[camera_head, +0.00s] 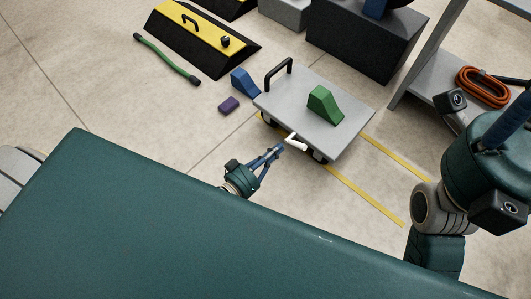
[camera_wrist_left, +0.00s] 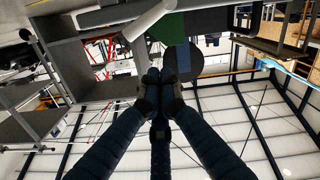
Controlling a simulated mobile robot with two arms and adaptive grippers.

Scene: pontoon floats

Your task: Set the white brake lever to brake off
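The white brake lever (camera_head: 295,142) sticks out from the near edge of the grey trolley (camera_head: 285,104), pointing down to the right. In the left wrist view the white lever (camera_wrist_left: 150,19) lies beyond my fingertips, tilted. My left gripper (camera_head: 279,148) is close beside the lever, to its left in the head view. Its blue fingers come together at the tips (camera_wrist_left: 160,76), with nothing visible between them. The lever is not in its grasp; whether the tips touch it I cannot tell. My right gripper (camera_head: 512,125) shows only partly at the right edge; its fingertips are out of view.
A green wedge (camera_head: 324,105) sits on the trolley, which has a black handle (camera_head: 278,72). A blue wedge (camera_head: 244,83) and purple block (camera_head: 229,105) lie left of it. Yellow floor lines (camera_head: 365,195) run nearby. A shelf with an orange coil (camera_head: 482,87) stands right.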

